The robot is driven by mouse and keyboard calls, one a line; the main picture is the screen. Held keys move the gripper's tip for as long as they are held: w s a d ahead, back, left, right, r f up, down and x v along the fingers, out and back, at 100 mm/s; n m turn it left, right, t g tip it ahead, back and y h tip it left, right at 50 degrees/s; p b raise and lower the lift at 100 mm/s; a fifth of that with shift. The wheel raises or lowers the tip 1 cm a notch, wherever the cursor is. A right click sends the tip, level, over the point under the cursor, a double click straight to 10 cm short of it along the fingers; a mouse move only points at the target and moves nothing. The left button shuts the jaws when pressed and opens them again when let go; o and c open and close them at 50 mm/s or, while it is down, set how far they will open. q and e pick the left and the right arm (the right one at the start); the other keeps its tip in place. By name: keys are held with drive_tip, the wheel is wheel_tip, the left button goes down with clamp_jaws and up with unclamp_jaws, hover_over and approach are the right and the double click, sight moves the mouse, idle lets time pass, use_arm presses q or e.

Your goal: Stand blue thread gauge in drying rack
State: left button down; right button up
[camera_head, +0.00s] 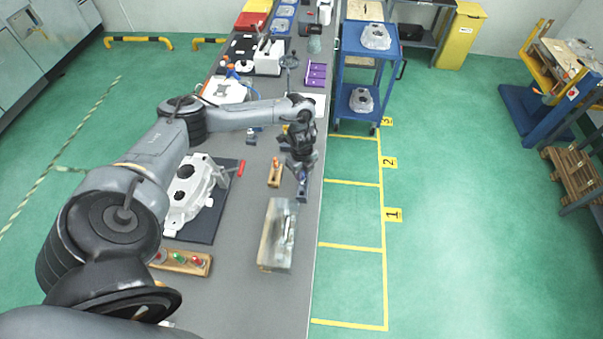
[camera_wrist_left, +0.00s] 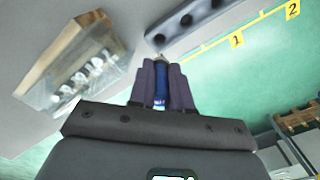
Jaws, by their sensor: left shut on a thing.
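My left gripper (camera_head: 299,168) reaches over the right side of the grey bench. In the left wrist view, its purple-grey fingers (camera_wrist_left: 162,88) are shut on the blue thread gauge (camera_wrist_left: 160,86), which shows as a blue strip between them. The gauge's lower part is hidden by the fingers. A dark bar with round holes (camera_wrist_left: 212,13), which looks like the drying rack, lies just beyond the fingertips; in the head view it (camera_head: 303,188) is by the bench's right edge. I cannot tell whether the gauge touches it. My right gripper is not in view.
A clear-sided wooden box (camera_head: 277,237) holding small parts stands nearer on the bench. A small wooden block (camera_head: 274,174) is left of the gripper. Another wooden block (camera_head: 196,268) holds red and green gauges. A white casting (camera_head: 190,190) lies on a dark mat.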

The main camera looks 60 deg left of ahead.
sight(302, 183)
use_arm(q)
drive_tip(key=shift+f+b, duration=1.15)
drive_tip(key=shift+f, duration=0.9)
drive_tip(key=shift+f+b, duration=0.55)
drive_tip(key=shift+f, duration=0.3)
drive_tip(key=shift+p, duration=0.4)
drive_tip(key=shift+f+b, duration=0.3)
drive_tip(key=shift+f, duration=0.45)
idle(0.5)
drive_tip(key=shift+f+b, duration=0.7)
drive_tip(key=shift+f, duration=0.45)
